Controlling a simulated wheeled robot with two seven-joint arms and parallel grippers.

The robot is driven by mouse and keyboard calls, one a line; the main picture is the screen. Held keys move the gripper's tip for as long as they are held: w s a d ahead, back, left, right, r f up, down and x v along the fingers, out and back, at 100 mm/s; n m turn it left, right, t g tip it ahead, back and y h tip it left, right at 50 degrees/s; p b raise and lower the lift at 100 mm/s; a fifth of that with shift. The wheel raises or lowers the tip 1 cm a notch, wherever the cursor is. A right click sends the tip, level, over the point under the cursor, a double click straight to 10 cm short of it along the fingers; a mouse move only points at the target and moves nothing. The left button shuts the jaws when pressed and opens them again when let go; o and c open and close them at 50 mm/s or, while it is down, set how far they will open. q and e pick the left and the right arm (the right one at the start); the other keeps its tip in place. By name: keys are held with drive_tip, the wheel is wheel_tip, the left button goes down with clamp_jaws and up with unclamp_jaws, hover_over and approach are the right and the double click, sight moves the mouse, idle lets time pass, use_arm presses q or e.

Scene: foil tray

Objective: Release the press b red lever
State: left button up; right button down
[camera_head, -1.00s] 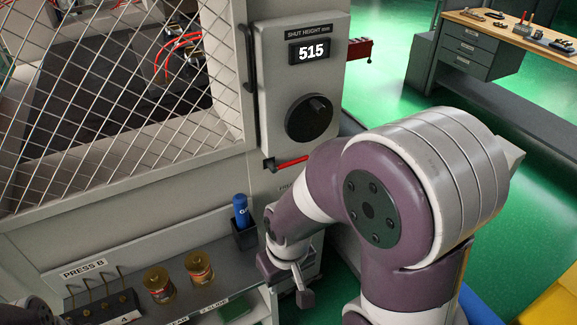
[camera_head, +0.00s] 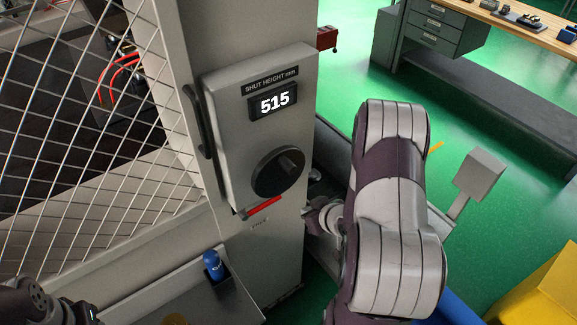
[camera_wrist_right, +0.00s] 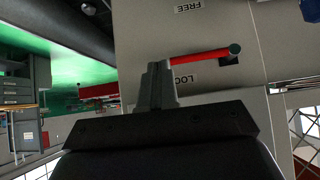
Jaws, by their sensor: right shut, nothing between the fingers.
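The red lever (camera_head: 263,207) sticks out sideways at the bottom of the press B control panel (camera_head: 222,155), below the dark knob. Its dark mount is at its left end. In the right wrist view the lever (camera_wrist_right: 205,57) lies between the labels FREE (camera_wrist_right: 188,7) and LOCK (camera_wrist_right: 186,78), closer to LOCK, whose last letter is covered. My right gripper (camera_head: 318,216) is right of the lever, partly hidden by my arm. In the wrist view its shut, empty fingers (camera_wrist_right: 158,82) are beside the lever's free end; contact cannot be told. My left gripper's fingers are not visible.
The display (camera_head: 273,100) reads 515. The dark knob (camera_head: 278,173) and a black handle (camera_head: 198,120) project nearby. The wire mesh guard (camera_head: 95,140) is at left. A blue bottle (camera_head: 213,264) stands in a holder on the shelf below.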

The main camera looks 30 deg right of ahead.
wheel_tip(320, 180, up, 4)
drive_tip(key=a+t, duration=0.2)
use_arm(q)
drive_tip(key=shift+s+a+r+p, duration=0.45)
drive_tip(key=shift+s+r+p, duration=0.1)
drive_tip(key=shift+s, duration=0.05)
use_arm(e)
drive_tip(key=x, duration=1.1)
drive_tip(key=shift+w+n+y, duration=0.25)
drive_tip(key=shift+n+y, duration=0.05)
drive_tip(key=shift+n, duration=0.1)
drive_tip(key=shift+d+f, duration=0.1)
drive_tip(key=shift+f, duration=0.05)
